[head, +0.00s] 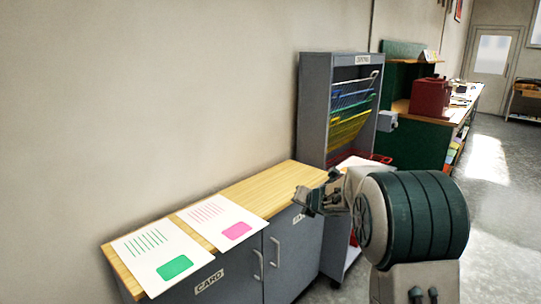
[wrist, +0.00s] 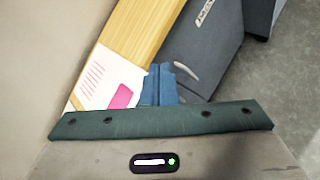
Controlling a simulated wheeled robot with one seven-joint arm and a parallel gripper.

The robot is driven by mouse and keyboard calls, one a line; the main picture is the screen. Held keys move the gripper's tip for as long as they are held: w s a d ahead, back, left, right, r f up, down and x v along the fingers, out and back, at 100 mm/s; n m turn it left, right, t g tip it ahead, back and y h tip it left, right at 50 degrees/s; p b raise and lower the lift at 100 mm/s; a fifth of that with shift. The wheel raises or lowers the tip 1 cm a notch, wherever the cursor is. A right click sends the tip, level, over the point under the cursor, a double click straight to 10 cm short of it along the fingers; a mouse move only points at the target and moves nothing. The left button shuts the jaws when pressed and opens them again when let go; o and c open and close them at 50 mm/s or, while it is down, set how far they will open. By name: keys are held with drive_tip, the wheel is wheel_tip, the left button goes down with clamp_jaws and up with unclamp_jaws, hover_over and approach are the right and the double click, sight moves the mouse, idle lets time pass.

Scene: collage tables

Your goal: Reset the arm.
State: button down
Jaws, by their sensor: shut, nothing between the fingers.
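My gripper (head: 308,202) is at the end of my folded arm in the head view, near the right front corner of the wooden cabinet top. In the wrist view my gripper (wrist: 160,72) shows its fingers together with nothing between them. It hangs in the air, apart from the sheets. The wooden cabinet top (head: 270,185) carries a white sheet with a green block (head: 150,262) and a white sheet with a pink block (head: 212,212). The pink-block sheet also shows in the wrist view (wrist: 95,82).
The grey cabinet (head: 235,278) has doors with handles. A grey rack (head: 313,105) with coloured wire shelves stands behind my gripper. A red box (head: 430,97) sits on a farther bench. Grey floor (head: 500,215) lies open at the right, toward a door (head: 492,52).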

drive_tip(key=s+d+r+m+g+h+p, duration=0.1)
drive_tip(key=s+d+r+m+h+p, duration=0.15)
drive_tip(key=s+d+r+m, duration=0.45)
drive_tip(key=s+d+r+m+g+h+p, duration=0.1)
drive_tip(key=s+d+r+m+h+p, duration=0.15)
drive_tip(key=s+m, duration=0.8)
drive_tip(key=s+a+f+m+g+y+p, duration=0.1)
drive_tip(key=s+a+m+g, duration=0.1)
drive_tip(key=s+m, duration=0.5)
drive_tip(key=s+a+f+m+g+p, duration=0.1)
drive_tip(key=s+m, duration=0.7)
drive_tip(key=s, duration=0.9)
drive_tip(key=a+f+g, duration=0.1)
drive_tip(key=a+g, duration=0.1)
drive_tip(key=g, duration=0.1)
drive_tip(key=shift+s+y+p, duration=0.4)
